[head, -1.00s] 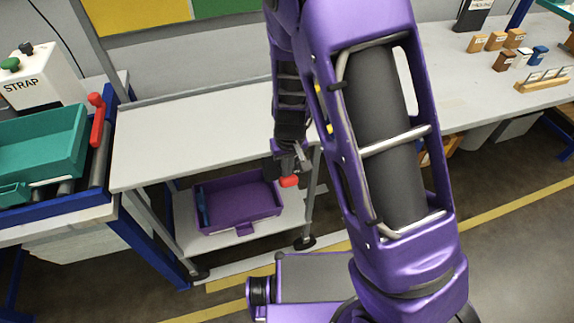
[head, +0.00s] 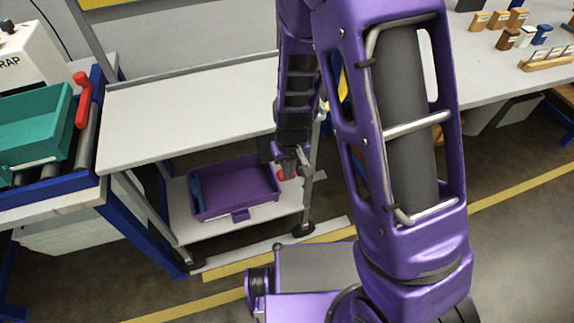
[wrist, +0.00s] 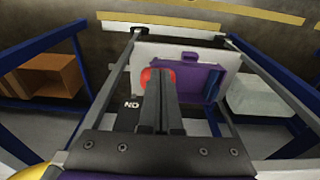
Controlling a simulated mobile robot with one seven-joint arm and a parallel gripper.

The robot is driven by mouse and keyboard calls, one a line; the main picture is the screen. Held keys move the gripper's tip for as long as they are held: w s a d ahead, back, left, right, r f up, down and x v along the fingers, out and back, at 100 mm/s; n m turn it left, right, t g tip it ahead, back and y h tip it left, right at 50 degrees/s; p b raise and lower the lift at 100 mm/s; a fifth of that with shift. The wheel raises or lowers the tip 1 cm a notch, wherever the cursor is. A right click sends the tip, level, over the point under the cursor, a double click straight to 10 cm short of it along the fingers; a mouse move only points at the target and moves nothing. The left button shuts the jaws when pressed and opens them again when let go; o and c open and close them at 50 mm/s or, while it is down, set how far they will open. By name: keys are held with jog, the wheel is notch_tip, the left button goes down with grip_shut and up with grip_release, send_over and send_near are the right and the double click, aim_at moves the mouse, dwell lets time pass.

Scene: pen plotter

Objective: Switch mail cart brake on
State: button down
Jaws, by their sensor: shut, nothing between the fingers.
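The mail cart (head: 190,115) is a grey two-shelf cart with metal posts and dark casters. A dark plate (wrist: 128,112) marked "ON" lies left of the fingers. My gripper (head: 300,157) is shut and empty, at the right side of the cart, close to the red handle. I cannot tell whether it touches the handle.
A purple bin (head: 236,188) sits on the lower shelf. A roller conveyor with a teal bin (head: 35,130) and a red lever (head: 83,95) stands at left. A workbench (head: 490,70) with small blocks is at right. The upper shelf is bare.

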jog(key=f, duration=0.1)
jog(key=f+b, duration=0.2)
jog(key=f, duration=0.1)
jog(key=shift+s, duration=0.25)
jog(key=shift+d+f+b, duration=0.1)
jog(key=shift+b, duration=0.25)
jog(key=shift+s, duration=0.1)
